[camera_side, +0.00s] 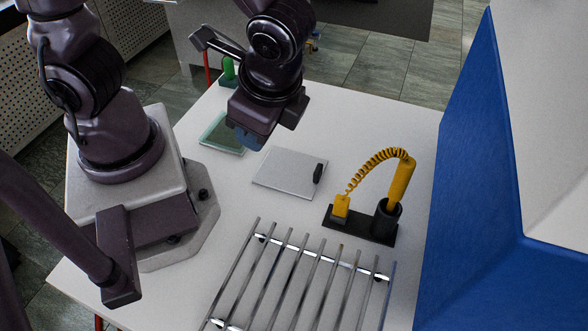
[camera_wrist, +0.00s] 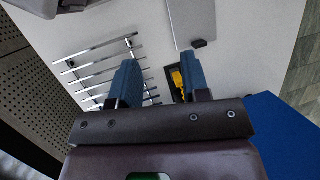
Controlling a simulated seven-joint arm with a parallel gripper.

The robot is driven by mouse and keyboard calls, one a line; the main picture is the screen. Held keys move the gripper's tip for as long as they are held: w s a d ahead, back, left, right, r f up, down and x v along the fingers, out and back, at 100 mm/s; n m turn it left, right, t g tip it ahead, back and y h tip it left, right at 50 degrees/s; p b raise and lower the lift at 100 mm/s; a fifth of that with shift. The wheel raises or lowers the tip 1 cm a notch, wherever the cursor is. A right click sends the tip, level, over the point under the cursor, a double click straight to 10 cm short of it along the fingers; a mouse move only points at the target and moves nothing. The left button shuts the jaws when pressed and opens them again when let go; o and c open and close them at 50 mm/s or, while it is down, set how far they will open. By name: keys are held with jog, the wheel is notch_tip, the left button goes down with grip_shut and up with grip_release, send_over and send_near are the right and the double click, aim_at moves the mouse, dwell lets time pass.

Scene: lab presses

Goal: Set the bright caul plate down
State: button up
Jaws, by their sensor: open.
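The bright caul plate (camera_side: 284,172) is a flat, light grey square with a small black handle (camera_side: 319,172) near its right edge. It lies flat on the white table, and part of it also shows at the top of the wrist view (camera_wrist: 188,22). My gripper (camera_side: 246,138) is above the table, behind and left of the plate in the side view. In the wrist view its blue fingers (camera_wrist: 160,78) stand wide apart with nothing between them. The gripper is apart from the plate.
A rack of metal bars (camera_side: 294,253) lies at the front. A yellow tool (camera_side: 401,181) with a coiled cord stands on a black base right of the plate. A teal-edged dark plate (camera_side: 222,135) lies back left. A blue panel (camera_side: 490,190) rises at right.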

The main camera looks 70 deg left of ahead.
jog(key=f+m+t+y, duration=0.1)
jog(key=f+m+y, duration=0.1)
jog(key=f+m, duration=0.1)
jog(key=s+d+f+m+t+y, duration=0.1)
jog(key=f+m+t+y, duration=0.1)
jog(key=f+m, duration=0.2)
jog(key=d+f+m+t+y, duration=0.1)
jog(key=f+m+y, duration=0.1)
jog(key=f+m, duration=0.2)
jog(key=shift+s+d+f+y, duration=0.1)
jog(key=shift+s+d+y, duration=0.1)
jog(key=shift+y, duration=0.1)
jog(key=f+m+t, duration=0.2)
jog(key=d+f+m+t, duration=0.1)
jog(key=m, duration=0.1)
jog(key=shift+w+f+t, duration=0.15)
jog(key=shift+w+t, duration=0.25)
jog(key=shift+w+d+f+m+t+h, duration=0.2)
jog(key=shift+w+d+m+t+h, duration=0.3)
jog(key=shift+w+d+m+t, duration=0.4)
jog(key=shift+w, duration=0.45)
send_near(316, 173)
jog(key=shift+t, duration=0.3)
jog(key=x, duration=0.4)
jog(key=shift+s+a+f, duration=0.2)
jog(key=shift+a+f, duration=0.05)
jog(key=shift+a, duration=0.05)
jog(key=x, duration=0.5)
jog(key=shift+w+d, duration=0.15)
jog(key=shift+c, duration=0.4)
